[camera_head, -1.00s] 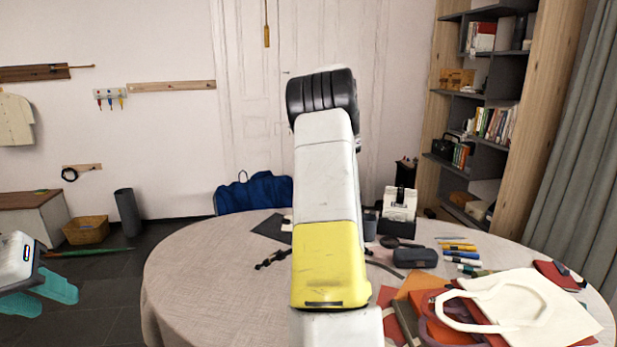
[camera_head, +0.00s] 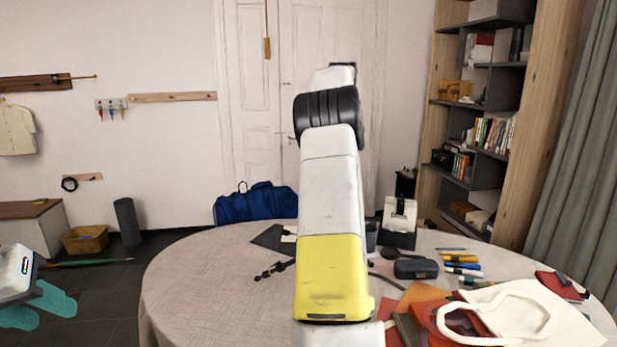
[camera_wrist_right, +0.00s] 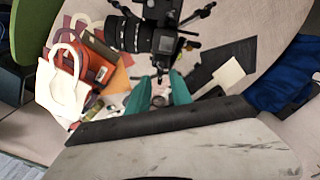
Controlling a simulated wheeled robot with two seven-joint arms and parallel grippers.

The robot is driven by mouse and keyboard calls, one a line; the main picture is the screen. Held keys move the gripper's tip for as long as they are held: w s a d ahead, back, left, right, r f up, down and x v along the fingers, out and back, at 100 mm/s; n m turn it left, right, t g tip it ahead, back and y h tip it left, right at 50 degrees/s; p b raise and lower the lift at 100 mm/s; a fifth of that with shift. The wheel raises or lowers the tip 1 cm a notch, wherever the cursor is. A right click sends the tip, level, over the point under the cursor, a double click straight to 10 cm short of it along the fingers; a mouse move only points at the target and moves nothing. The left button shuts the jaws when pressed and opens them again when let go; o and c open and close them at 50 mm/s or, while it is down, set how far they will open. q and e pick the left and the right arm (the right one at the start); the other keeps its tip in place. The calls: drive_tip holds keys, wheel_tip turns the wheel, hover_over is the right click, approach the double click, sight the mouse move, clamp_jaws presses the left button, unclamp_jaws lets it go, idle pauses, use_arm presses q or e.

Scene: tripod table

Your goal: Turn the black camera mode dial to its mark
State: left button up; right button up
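The black camera (camera_wrist_right: 150,35) with its long lens shows at the top of the right wrist view, on a dark tripod mount. I cannot make out its mode dial or mark. In the head view my right arm hides the camera; only a dark tripod leg (camera_head: 274,269) shows on the table. My right gripper (camera_wrist_right: 160,84) has teal fingers apart with a gap between them, below the camera in the wrist view, and holds nothing I can see. My left gripper (camera_head: 36,306) has its teal fingers apart and empty, at the head view's left edge, away from the table.
The round table (camera_head: 205,285) carries a cream bag (camera_head: 535,315), a dark case (camera_head: 416,268), several markers (camera_head: 463,265) and a white package (camera_head: 399,215). A blue bag (camera_head: 255,204) is behind the table. The table's left part is clear.

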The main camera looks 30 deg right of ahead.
drive_tip(key=shift+r, duration=0.3)
drive_tip(key=shift+o, duration=1.4)
drive_tip(key=m, duration=0.2)
drive_tip(key=shift+f+m, duration=0.2)
drive_tip(key=shift+m, duration=0.1)
drive_tip(key=shift+a+r+m, duration=0.1)
drive_tip(key=shift+m, duration=1.1)
wheel_tip(320, 180, down, 8)
drive_tip(key=shift+r, duration=0.15)
